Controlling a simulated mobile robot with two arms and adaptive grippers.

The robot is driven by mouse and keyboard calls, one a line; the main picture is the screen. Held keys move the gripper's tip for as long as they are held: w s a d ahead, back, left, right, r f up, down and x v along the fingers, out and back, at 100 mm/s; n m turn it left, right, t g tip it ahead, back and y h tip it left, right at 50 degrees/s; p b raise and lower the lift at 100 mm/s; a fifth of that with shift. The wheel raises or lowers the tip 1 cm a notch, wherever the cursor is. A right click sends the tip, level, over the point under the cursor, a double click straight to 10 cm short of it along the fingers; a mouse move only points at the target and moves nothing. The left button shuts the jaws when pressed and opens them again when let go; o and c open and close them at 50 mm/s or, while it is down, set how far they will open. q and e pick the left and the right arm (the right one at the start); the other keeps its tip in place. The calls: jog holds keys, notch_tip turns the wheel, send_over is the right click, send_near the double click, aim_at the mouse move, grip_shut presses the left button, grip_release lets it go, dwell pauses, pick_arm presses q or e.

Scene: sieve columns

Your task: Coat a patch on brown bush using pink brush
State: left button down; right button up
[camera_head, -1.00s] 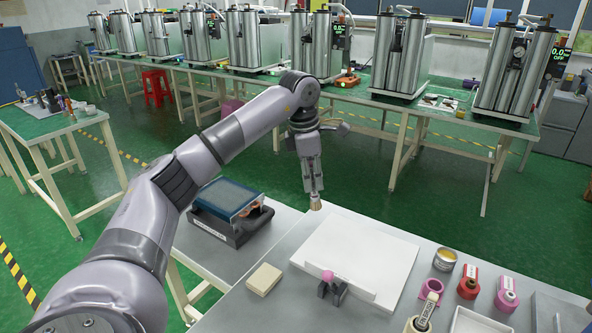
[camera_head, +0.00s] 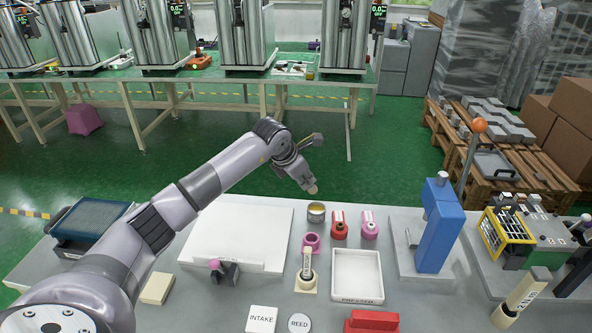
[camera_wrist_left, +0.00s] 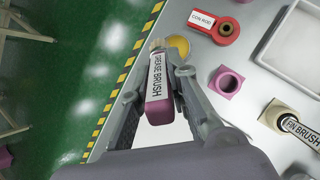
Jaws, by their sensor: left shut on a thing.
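My left gripper (camera_head: 302,178) is shut on the pink brush (camera_wrist_left: 158,105), labelled "GREASE BRUSH". The brush's bristle end (camera_wrist_left: 157,44) points away from the gripper. In the wrist view it appears beside the round tin with yellow contents (camera_wrist_left: 180,46). In the head view the bristle end is just above and behind the tin (camera_head: 316,212); I cannot tell whether they touch. I cannot pick out a brown bush for sure. A pink ball-like piece (camera_head: 214,264) sits at a dark holder (camera_head: 226,274) by the white board's front edge. My right gripper is not in view.
The white board (camera_head: 238,235) lies left of the tin. A pink square-based ring (camera_head: 311,242), a "FIN BRUSH" in its stand (camera_head: 307,268), red (camera_head: 339,228) and pink (camera_head: 369,228) labelled pieces and a white tray (camera_head: 357,275) crowd the right. A blue press (camera_head: 437,225) stands farther right.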

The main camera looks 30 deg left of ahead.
pick_arm(q)
jog(key=shift+w+d+f, duration=0.1)
jog(key=shift+w+d, duration=0.15)
jog(key=shift+d, duration=0.2)
notch_tip(320, 180, down, 6)
jog(key=b, duration=0.3)
jog(key=shift+w+d+f, duration=0.15)
jog(key=shift+d, duration=0.05)
jog(key=shift+f+b, duration=0.65)
jog(key=shift+b, duration=0.05)
dwell(1.3)
jog(key=shift+r+p, duration=2.05)
jog(key=shift+r, duration=1.5)
